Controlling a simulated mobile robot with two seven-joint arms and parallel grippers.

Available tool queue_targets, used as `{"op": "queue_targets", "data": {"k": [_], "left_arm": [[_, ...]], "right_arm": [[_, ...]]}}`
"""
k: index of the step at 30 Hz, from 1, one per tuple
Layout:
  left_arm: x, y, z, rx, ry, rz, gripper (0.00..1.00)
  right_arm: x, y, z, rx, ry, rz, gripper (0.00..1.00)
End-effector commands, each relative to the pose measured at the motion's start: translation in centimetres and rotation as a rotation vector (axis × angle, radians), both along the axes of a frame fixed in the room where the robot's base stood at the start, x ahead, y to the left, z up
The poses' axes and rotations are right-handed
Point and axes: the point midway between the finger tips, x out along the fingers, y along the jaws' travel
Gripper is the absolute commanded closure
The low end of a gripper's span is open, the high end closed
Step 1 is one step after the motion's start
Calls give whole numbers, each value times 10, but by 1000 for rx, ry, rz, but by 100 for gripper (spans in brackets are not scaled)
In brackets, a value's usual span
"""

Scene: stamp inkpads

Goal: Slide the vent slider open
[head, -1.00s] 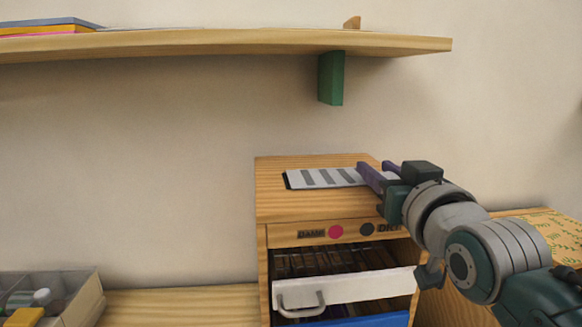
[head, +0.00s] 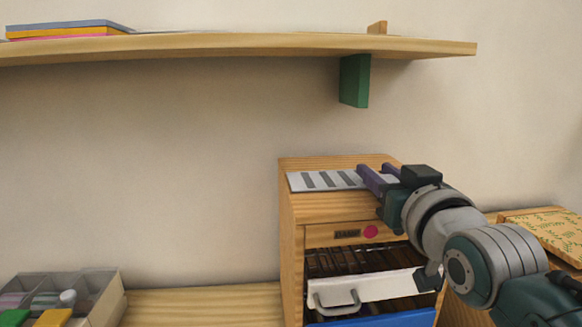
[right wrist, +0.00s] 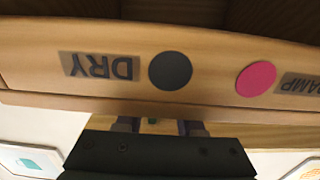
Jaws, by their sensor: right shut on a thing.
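The vent slider (head: 326,180) is a pale grey plate with several dark slots, lying flat on top of the wooden cabinet (head: 291,215). Its left end is near the cabinet's left edge. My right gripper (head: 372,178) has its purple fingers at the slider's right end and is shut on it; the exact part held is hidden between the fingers. In the right wrist view the fingers (right wrist: 158,127) show at the bottom, below the upside-down DRY label (right wrist: 98,67), black dot (right wrist: 170,71) and pink dot (right wrist: 256,79). My left gripper is not in view.
Below the slider, the cabinet holds a white drawer front with a grey handle (head: 337,302) and a blue front (head: 385,319). A wall shelf (head: 220,45) with a green bracket (head: 354,80) hangs above. A divided tray (head: 108,303) stands at lower left; a patterned box (head: 545,232) lies right.

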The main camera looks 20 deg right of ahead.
Motion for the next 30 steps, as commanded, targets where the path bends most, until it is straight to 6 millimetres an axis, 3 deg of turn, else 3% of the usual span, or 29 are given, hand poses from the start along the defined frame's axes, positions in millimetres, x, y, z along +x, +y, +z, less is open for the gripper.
{"op": "queue_targets", "data": {"k": [4,5,12,22,30], "left_arm": [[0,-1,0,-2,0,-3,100],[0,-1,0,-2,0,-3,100],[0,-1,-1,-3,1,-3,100],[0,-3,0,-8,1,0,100],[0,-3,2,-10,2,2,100]], "right_arm": [[0,1,0,1,0,2,100],[0,1,0,1,0,2,60],[0,1,0,1,0,1,33],[-4,1,-1,1,1,1,32],[-47,12,-2,3,3,1,32]]}}
